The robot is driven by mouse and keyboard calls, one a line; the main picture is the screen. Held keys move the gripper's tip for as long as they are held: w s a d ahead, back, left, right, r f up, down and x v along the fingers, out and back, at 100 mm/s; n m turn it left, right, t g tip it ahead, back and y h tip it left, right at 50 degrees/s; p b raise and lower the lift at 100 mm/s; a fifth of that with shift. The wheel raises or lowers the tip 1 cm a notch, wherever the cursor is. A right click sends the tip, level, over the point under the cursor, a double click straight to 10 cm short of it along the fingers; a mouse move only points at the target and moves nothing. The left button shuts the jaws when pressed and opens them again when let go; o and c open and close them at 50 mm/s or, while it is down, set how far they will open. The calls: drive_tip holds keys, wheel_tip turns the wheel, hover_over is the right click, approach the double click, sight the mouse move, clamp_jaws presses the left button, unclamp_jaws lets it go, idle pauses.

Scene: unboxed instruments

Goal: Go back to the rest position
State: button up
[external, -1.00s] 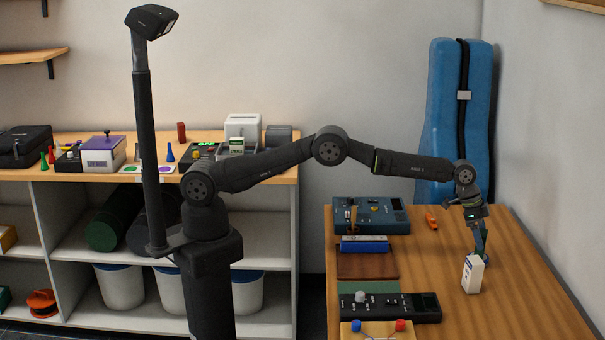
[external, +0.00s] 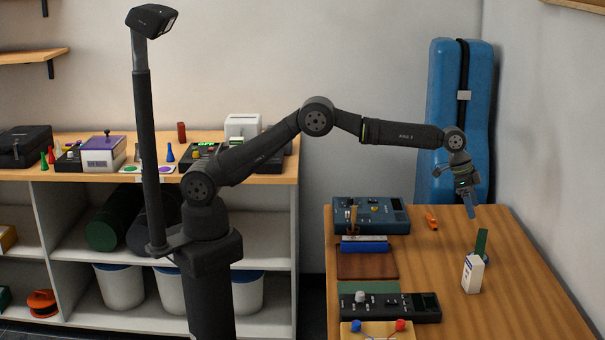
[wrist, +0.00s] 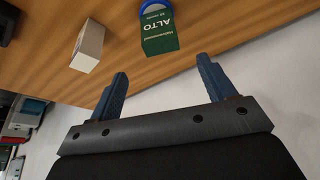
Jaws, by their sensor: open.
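My gripper (external: 469,207) is open and empty, raised above the right part of the wooden table (external: 530,280). In the wrist view its two blue fingers (wrist: 163,85) stand wide apart with nothing between them. A green box marked "ALTO" (wrist: 160,38) stands on the table beyond the fingertips; it also shows in the external view (external: 482,241), partly behind a small white box (external: 473,274). The white box appears in the wrist view (wrist: 88,47) beside the green box. The gripper touches neither box.
A blue device (external: 370,213), a brown board (external: 367,264) and a black panel with knobs (external: 390,307) line the table's left side. An orange item (external: 431,220) lies near the back. A tall blue case (external: 458,120) stands behind the table. The table's right side is clear.

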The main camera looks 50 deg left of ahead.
sight(480, 233)
drive_tip(key=x, duration=1.2)
drive_tip(key=shift+w+d+f, duration=0.1)
